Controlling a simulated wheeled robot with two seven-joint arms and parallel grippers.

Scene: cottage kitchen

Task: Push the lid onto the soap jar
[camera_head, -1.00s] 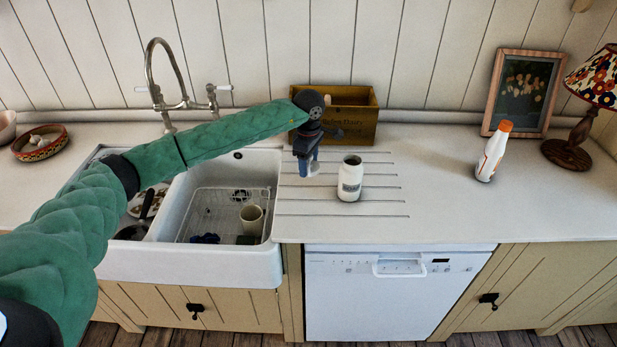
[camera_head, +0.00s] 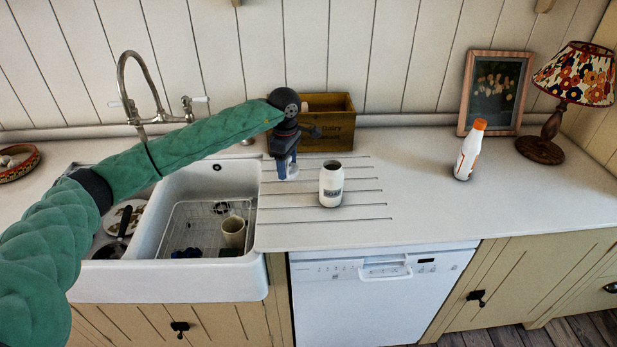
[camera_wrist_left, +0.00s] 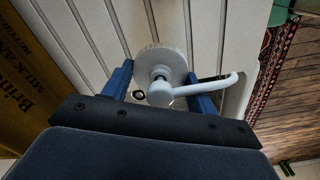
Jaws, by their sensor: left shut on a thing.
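The soap jar (camera_head: 331,190) is white with a dark label and stands upright on the grooved drainer, its dark mouth open at the top. My left gripper (camera_head: 285,172) is just left of the jar and apart from it, with its blue fingers pointing down. In the left wrist view the fingers are shut on the white lid (camera_wrist_left: 160,62), a ridged round cap with a pump head and a long spout pointing right. In the head view the lid shows only as a small pale bit at the fingertips. My right gripper is out of view.
A wooden box (camera_head: 335,131) stands behind the gripper and jar. The sink (camera_head: 210,281) with a rack and a cream cup (camera_head: 233,231) lies to the left. A white bottle with an orange cap (camera_head: 468,155) stands well to the right. The counter between jar and bottle is clear.

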